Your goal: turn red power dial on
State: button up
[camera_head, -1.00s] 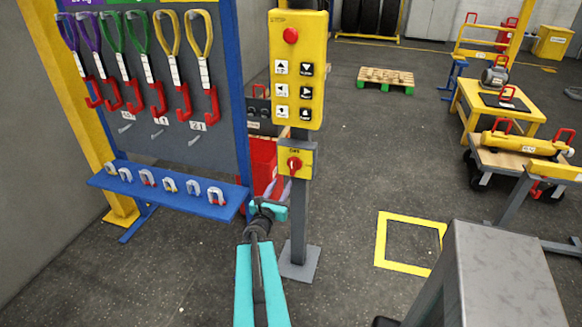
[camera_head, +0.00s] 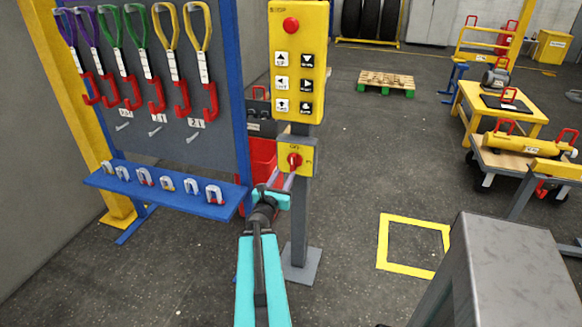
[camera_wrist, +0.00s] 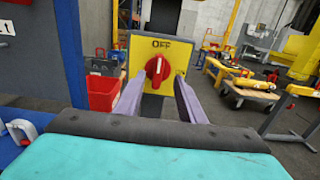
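The red power dial (camera_head: 295,160) sits on a small yellow box (camera_head: 284,166) on a grey post. In the wrist view the dial (camera_wrist: 157,70) faces me, its grip about upright with a pale mark near the top, below the word OFF. My gripper (camera_head: 287,183) is just in front of and below the dial in the head view. In the wrist view my gripper (camera_wrist: 158,92) is open, with one finger to each side of the dial's line and nothing between them. I cannot tell whether the fingertips reach beside the dial.
Above the dial is a yellow button panel (camera_head: 298,70) with a red stop button (camera_head: 291,25). A blue-framed rack (camera_head: 170,90) with slings and shackles stands close on the left. A red bin (camera_head: 263,160) is behind the post. A grey metal block (camera_head: 500,265) is at front right.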

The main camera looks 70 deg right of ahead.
aim_at(292, 161)
jog(key=shift+w+d+f+b, duration=0.15)
jog(key=shift+d+b, duration=0.85)
jog(key=shift+b, duration=3.15)
jog(key=shift+w+d+p, duration=0.2)
jog(key=shift+d+p, duration=0.55)
jog(key=shift+d, duration=3.4)
jog(key=shift+c, duration=0.2)
grip_shut()
